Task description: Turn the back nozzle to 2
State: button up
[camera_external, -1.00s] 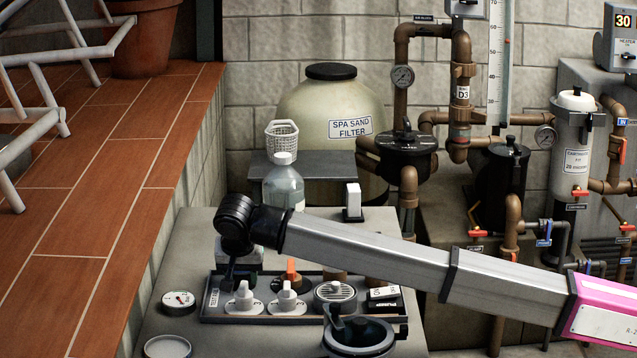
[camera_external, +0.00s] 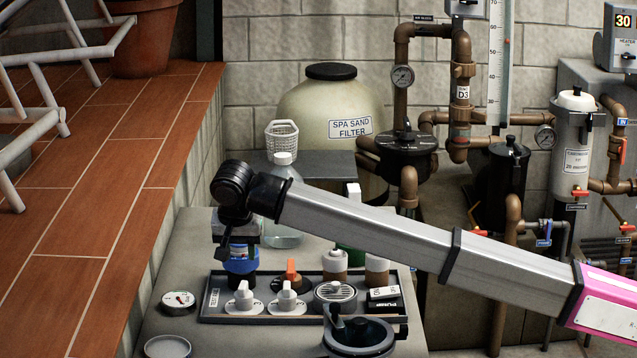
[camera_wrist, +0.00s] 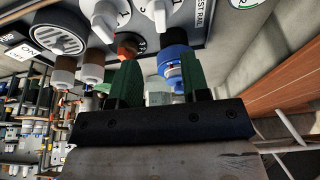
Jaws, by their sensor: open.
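A grey test rail (camera_external: 214,300) carries two white pointer knobs (camera_external: 244,293) (camera_external: 287,294) on white dials. An orange-topped knob (camera_external: 291,271) on a dark disc stands behind them. I cannot tell which of these is the back nozzle, or its setting. In the wrist view, the white knobs (camera_wrist: 104,20) (camera_wrist: 155,12) and the orange knob (camera_wrist: 127,46) lie beyond the fingers. My gripper (camera_wrist: 160,62) has two green fingers spread apart, holding nothing. In the external view, my gripper (camera_external: 238,232) is above the rail's back left, over a blue fitting (camera_external: 241,264); its fingertips are hidden.
A round grille (camera_external: 335,293) and two brown fittings with white tops (camera_external: 335,262) (camera_external: 377,268) stand right of the knobs. A clear bottle (camera_external: 285,236) stands behind.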

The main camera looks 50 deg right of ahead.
aim_at(240, 288)
jog(key=f+g+y, duration=0.1)
jog(key=f, duration=0.2)
jog(key=w+d+f, duration=0.1)
jog(key=f, duration=0.2)
jog(key=w+d+f+m+g+y, duration=0.1)
jog(key=f, duration=0.2)
jog(key=shift+w+d+f+g+y, duration=0.2)
jog(key=shift+f+g+y, duration=0.1)
jog(key=shift+f, duration=0.05)
grip_shut()
